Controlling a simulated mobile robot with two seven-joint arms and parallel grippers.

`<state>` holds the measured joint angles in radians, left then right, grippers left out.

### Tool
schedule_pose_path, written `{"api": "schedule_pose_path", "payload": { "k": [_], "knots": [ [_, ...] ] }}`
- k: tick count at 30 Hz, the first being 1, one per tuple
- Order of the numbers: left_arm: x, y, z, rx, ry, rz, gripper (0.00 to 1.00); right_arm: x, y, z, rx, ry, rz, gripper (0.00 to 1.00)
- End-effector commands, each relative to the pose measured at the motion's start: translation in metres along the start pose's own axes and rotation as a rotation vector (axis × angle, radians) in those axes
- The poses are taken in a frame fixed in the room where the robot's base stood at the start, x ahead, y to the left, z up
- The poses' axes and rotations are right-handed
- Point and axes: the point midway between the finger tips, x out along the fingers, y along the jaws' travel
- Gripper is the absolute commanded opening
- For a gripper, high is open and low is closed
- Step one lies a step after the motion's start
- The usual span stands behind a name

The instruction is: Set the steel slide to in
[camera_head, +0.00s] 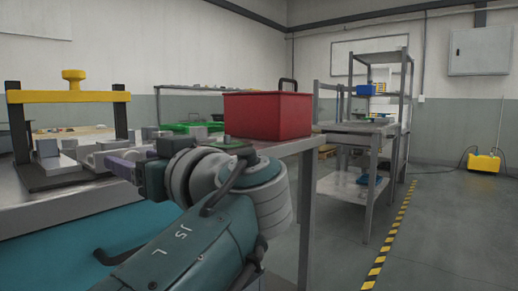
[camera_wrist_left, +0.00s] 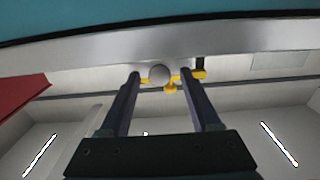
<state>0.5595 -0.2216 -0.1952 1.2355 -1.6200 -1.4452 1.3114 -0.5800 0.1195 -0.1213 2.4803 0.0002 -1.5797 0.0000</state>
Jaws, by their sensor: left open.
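My left gripper (camera_head: 122,164) reaches over the front of the steel bench from the right, low and close to the fixture. In the left wrist view, its two dark fingers (camera_wrist_left: 160,76) are spread apart. A round grey knob (camera_wrist_left: 159,74) shows between the fingertips; I cannot tell whether it lies within their reach or touches them. Grey metal blocks (camera_head: 68,158) sit on the dark fixture base; which of them is the steel slide, and its position, I cannot tell. The gripper and wrist hide part of this area. My right gripper is out of view.
A black-posted frame with a yellow crossbar (camera_head: 66,96) and yellow knob stands over the fixture. A red box (camera_head: 268,115) with a black handle stands on the bench to the right. Metal shelving (camera_head: 368,125) stands farther back.

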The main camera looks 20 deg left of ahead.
Motion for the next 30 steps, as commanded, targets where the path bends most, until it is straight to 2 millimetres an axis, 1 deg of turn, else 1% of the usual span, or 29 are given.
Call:
{"api": "schedule_pose_path", "payload": {
  "k": [8, 11, 25, 26, 30],
  "knots": [
    [-0.001, 0.0001, 0.0002, 0.0, 0.0, 0.0, 0.64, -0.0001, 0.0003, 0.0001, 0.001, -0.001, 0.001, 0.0],
    [-0.0009, 0.0001, 0.0001, 0.0, 0.0, 0.0, 0.55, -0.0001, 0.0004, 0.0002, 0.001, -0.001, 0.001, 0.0],
    [-0.0006, 0.0001, -0.0001, -0.001, 0.0, 0.0, 0.02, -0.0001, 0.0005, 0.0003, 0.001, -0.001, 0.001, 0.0],
    [-0.0006, 0.0, -0.0001, -0.001, 0.0, 0.0, 0.0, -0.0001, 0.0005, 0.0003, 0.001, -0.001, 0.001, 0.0],
    [-0.0006, 0.0, -0.0001, -0.001, 0.0, 0.0, 0.0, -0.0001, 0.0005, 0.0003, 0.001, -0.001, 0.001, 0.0]
  ]
}}
